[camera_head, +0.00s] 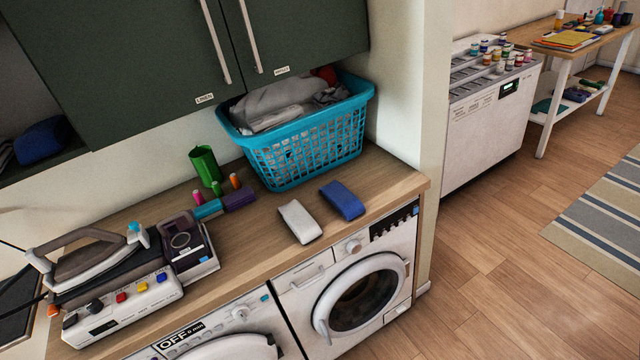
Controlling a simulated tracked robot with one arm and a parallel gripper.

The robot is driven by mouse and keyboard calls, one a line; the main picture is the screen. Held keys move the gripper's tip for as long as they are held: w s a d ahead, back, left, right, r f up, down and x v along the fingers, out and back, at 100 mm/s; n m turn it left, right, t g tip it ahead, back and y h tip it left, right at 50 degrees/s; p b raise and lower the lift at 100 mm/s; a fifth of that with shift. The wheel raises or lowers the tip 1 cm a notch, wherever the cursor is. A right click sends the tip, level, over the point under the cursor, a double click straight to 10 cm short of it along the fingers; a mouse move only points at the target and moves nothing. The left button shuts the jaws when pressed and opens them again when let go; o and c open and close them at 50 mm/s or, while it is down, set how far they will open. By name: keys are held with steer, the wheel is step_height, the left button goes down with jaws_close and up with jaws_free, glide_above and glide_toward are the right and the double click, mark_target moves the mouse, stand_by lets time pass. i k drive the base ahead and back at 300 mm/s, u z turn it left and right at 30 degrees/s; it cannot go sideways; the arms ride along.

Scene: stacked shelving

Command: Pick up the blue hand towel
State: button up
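A small folded blue cloth (342,201), which looks like the blue hand towel, lies on the wooden counter (390,178) near its front right end. A folded white cloth (299,221) lies just to its left, apart from it. Another dark blue folded item (40,140) sits on a shelf at the far left; I cannot tell whether it is also a towel. My gripper does not show in this view.
A turquoise laundry basket (317,140) with grey cloth stands behind the towels. A green cup (205,166), thread spools and an iron station (120,305) stand to the left. Green cabinets (130,60) hang above; washing machines (350,290) sit below. The floor (480,290) at right is clear.

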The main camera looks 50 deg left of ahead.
mark_target(349, 206)
steer(key=u, duration=0.6)
steer(key=i, duration=1.3)
steer(key=u, duration=0.65)
